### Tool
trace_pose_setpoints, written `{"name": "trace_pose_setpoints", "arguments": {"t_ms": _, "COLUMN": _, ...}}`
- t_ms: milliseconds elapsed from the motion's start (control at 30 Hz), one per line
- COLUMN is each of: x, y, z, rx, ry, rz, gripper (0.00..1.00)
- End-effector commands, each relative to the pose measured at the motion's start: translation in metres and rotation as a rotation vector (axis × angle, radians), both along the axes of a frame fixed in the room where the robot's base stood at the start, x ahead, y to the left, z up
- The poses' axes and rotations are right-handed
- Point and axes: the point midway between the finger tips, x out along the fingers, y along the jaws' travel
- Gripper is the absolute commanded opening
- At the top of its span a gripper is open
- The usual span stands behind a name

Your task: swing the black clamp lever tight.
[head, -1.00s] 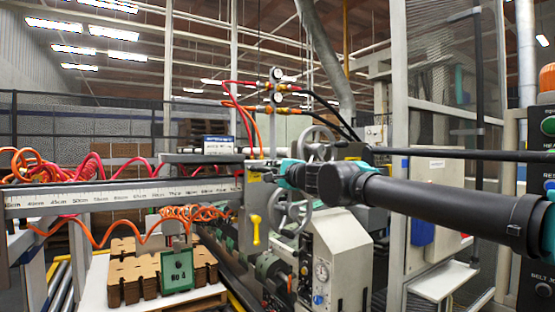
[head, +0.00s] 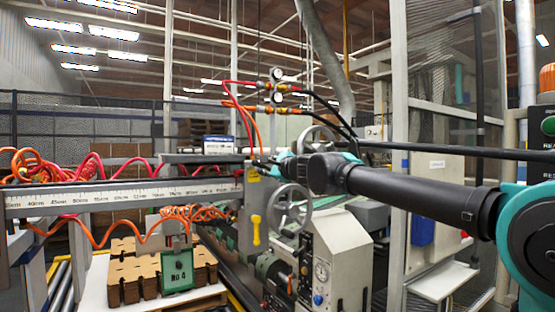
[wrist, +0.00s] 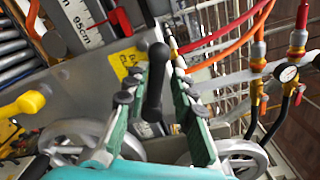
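The black clamp lever (wrist: 155,80) shows in the wrist view as a dark rounded handle over the grey machine plate, near a yellow label. My gripper (wrist: 154,88) is open, with one green-padded finger on each side of the lever. Gaps show between the lever and both pads in this view; contact lower down cannot be told. In the head view my gripper (head: 270,168) is small and partly hidden by my own wrist, at the right end of the scaled beam. The lever cannot be made out clearly there.
A yellow handle (head: 256,230) hangs below the beam (head: 120,195); it also shows in the wrist view (wrist: 22,104). Handwheels (head: 290,210) stand close under my wrist. Gauges (head: 277,74) with red and orange hoses rise just behind. A mesh guard panel (head: 445,90) stands at right.

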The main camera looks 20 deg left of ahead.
Motion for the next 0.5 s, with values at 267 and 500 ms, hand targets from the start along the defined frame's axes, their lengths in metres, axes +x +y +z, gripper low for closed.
{"name": "trace_pose_setpoints", "arguments": {"t_ms": 267, "x": 0.01, "y": -0.008, "z": 0.013, "rx": 0.216, "ry": 0.253, "rz": -0.002, "gripper": 0.23}}
{"name": "trace_pose_setpoints", "arguments": {"t_ms": 500, "x": 0.02, "y": -0.017, "z": 0.022, "rx": 0.405, "ry": 0.474, "rz": -0.003, "gripper": 0.23}}
